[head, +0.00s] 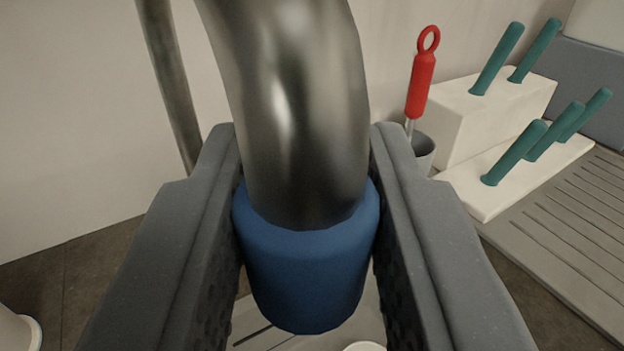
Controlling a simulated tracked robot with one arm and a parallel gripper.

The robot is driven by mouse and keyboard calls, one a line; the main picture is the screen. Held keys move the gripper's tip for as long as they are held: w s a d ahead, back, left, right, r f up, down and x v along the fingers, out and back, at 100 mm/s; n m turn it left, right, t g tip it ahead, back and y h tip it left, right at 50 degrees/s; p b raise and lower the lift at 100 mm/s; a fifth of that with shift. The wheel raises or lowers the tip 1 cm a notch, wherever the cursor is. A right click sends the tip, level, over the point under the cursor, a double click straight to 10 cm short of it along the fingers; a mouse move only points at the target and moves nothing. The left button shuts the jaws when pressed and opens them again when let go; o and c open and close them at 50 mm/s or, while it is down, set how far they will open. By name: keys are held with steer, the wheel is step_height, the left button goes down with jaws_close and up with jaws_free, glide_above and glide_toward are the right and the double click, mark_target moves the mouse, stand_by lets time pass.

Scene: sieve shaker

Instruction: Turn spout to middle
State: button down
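The spout (295,95) is a thick, dark, shiny metal pipe that curves down from the top middle of the head view. Its lower end has a blue collar (305,275). My gripper (304,165) has one grey finger on each side of the collar, and both fingers appear to press against it. The collar's mouth faces down, and its underside is hidden. The spout's upper part and base are out of view.
A thinner metal pipe (168,75) stands left of the spout. On the right are a red-handled tool (421,85) in a grey cup (424,152), white blocks (460,125) with several teal pegs, and a ribbed grey drainboard (570,235). A pale basin surface (265,325) lies below the collar.

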steer(key=shift+a+r, duration=0.15)
steer(key=shift+a, duration=0.05)
steer(key=c, duration=1.2)
jaws_free()
steer(key=shift+s, duration=0.15)
steer(key=s+b, duration=0.8)
steer(key=s, duration=0.5)
steer(key=shift+s+a, duration=0.1)
steer(key=shift+s, duration=0.15)
